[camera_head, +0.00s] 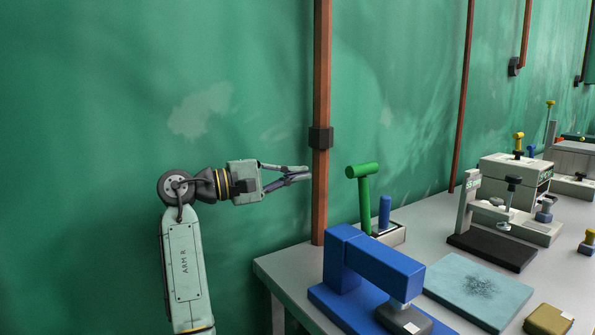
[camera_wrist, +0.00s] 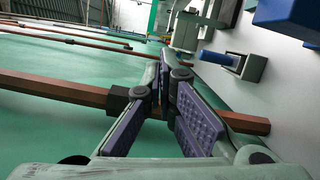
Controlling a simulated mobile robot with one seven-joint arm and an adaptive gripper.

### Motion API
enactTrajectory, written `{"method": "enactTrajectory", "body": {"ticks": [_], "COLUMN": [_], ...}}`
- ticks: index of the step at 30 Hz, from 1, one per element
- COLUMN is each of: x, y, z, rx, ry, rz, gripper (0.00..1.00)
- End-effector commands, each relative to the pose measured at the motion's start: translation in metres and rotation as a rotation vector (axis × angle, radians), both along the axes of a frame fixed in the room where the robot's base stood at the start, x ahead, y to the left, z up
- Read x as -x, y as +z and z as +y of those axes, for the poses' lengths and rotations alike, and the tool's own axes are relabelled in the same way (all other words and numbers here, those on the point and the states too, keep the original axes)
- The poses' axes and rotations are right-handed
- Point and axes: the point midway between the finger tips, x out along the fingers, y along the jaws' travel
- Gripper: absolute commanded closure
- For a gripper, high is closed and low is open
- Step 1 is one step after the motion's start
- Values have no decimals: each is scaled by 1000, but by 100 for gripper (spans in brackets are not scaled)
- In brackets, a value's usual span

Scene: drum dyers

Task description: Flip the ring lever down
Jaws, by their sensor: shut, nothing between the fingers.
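No lever with a clear ring on it can be made out in either view.
A brown vertical pipe (camera_head: 321,90) stands close by my fingertips. The grey table (camera_head: 430,215) bears a blue press (camera_head: 375,262), a light blue mat (camera_head: 478,292), a black-based stand (camera_head: 492,250) and a grey machine with a yellow knob (camera_head: 518,141). Space left of the table is free.

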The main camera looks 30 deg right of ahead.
Motion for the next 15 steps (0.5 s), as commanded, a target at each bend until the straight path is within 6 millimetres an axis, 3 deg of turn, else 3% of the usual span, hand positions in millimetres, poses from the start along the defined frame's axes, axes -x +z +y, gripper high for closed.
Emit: {"method": "enactTrajectory", "body": {"ticks": [9,15], "x": [12,38], "y": [6,10], "z": [-69,-70], "rx": [0,1], "ry": [-3,1], "rz": [0,-2], "gripper": [100,100]}}
